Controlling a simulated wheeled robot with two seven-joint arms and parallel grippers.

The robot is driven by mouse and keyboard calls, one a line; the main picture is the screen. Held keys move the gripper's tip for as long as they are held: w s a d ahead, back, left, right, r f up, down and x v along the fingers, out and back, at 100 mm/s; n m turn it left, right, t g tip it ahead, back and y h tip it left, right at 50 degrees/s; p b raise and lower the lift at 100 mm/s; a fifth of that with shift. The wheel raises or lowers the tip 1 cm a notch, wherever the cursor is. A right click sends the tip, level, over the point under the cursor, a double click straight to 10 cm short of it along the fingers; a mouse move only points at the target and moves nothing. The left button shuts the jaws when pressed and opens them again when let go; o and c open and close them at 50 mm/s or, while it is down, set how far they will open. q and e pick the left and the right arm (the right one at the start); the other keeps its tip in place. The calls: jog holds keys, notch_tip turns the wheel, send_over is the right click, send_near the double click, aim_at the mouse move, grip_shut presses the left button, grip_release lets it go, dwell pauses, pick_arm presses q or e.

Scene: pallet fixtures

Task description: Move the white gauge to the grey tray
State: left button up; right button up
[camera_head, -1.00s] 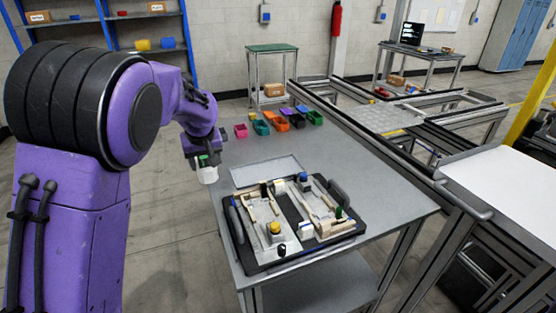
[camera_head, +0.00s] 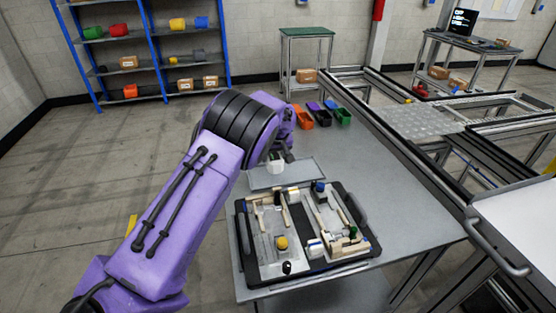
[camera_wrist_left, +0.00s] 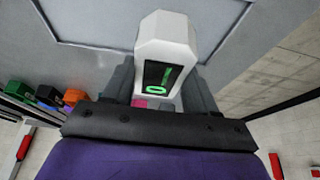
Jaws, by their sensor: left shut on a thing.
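The white gauge (camera_head: 277,165), with a dark face and green marks, also shows in the left wrist view (camera_wrist_left: 167,32). My left gripper (camera_wrist_left: 160,85) is shut on it, one finger on each side. In the head view the left gripper (camera_head: 278,156) holds the gauge over the left part of the flat grey tray (camera_head: 306,173). The wrist view shows the tray's pale surface and rim (camera_wrist_left: 52,25) around the gauge. Whether the gauge touches the tray, I cannot tell. My right gripper is not in view.
A black-framed fixture pallet (camera_head: 357,263) with wooden and white parts stands just in front of the tray. Orange (camera_head: 303,116), purple and green (camera_head: 343,117) bins sit behind it. The table (camera_head: 400,205) is clear on the right.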

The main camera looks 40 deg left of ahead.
pick_arm(q)
jog(key=shift+w+f, duration=0.3)
jog(key=shift+w, duration=0.05)
jog(key=f, duration=0.1)
jog(key=f+p, duration=0.1)
jog(key=f, duration=0.1)
jog(key=shift+w+d+f, duration=0.15)
jog(key=shift+d+f, duration=0.05)
jog(key=shift+w+f, duration=0.15)
jog(key=shift+f, duration=0.15)
jog(key=o, duration=1.2)
jog(key=shift+f, duration=0.1)
